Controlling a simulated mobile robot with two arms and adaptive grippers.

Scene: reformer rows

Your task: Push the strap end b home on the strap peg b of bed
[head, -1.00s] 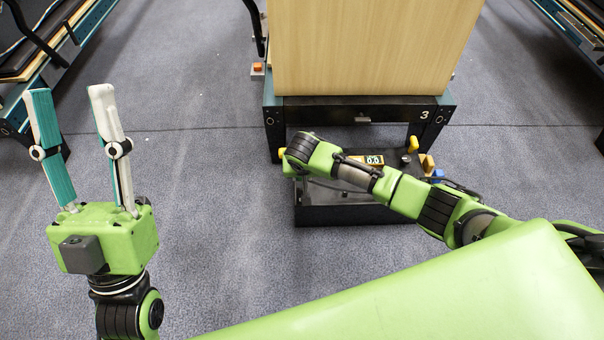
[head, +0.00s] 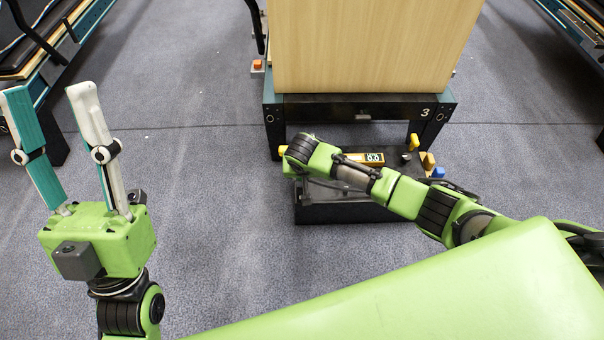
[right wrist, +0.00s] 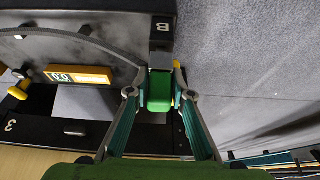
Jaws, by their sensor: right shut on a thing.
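In the right wrist view my right gripper (right wrist: 160,75) has its fingers closed around a green block with a grey top, which I take as strap end b (right wrist: 159,92). A dark curved strap (right wrist: 92,36) runs toward it from the left. It is at the black bar marked B (right wrist: 162,28) of the bed. Strap peg b cannot be made out; the fingers and the block cover that place. In the head view my own right arm hides the right gripper. My left gripper (head: 48,90) is open and empty, raised over the floor at the left.
The bed marked 3 (head: 365,105) stands ahead with a large wooden panel (head: 370,45) on it. A yellow gauge (head: 368,158) and a yellow knob (head: 414,142) are on its low front part. Other beds stand at both sides. Carpet between them is clear.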

